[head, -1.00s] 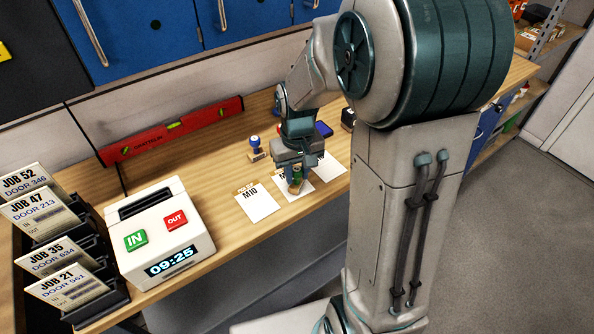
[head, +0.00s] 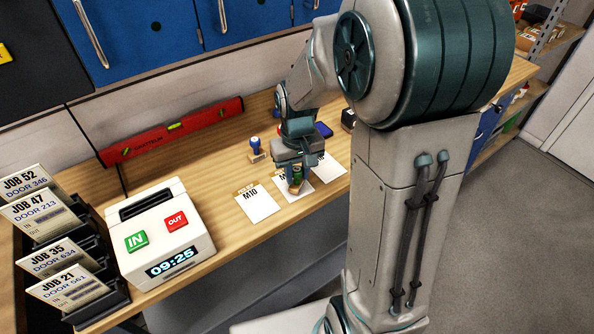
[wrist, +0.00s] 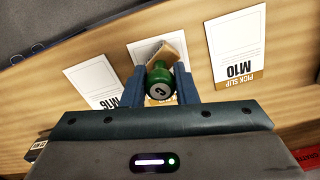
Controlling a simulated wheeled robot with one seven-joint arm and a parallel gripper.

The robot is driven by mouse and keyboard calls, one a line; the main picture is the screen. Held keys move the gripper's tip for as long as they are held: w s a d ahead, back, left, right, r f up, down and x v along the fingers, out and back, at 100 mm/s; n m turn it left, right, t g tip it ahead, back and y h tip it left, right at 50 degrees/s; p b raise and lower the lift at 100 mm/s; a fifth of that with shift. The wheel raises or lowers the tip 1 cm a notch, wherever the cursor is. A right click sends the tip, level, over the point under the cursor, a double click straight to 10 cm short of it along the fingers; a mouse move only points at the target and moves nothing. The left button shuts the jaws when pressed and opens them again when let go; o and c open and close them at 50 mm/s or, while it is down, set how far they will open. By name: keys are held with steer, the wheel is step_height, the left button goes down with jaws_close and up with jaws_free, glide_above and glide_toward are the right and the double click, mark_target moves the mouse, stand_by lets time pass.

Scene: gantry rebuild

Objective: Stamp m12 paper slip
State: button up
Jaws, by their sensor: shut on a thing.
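My gripper (head: 296,172) is shut on a green-handled stamp (wrist: 160,88) with a wooden base; the stamp also shows small below the gripper in the head view (head: 296,187). The stamp is over the middle white slip (wrist: 139,50), which shows in the head view too (head: 286,197). The label of this slip is mostly hidden by the gripper and stamp. I cannot tell whether the stamp's base touches the paper. The M10 slip (head: 257,204) lies to the left in the head view. Another slip (head: 331,170) lies to the right, its label partly hidden in the wrist view (wrist: 90,78).
A blue-handled stamp (head: 256,147) stands behind the slips, and a blue item (head: 324,129) lies behind my gripper. A white time clock (head: 165,235) and a card rack (head: 112,292) stand at the left.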

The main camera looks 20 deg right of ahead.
steer(key=shift+r+p, duration=2.2)
steer(key=shift+r, duration=1.1)
steer(key=shift+f, duration=0.1)
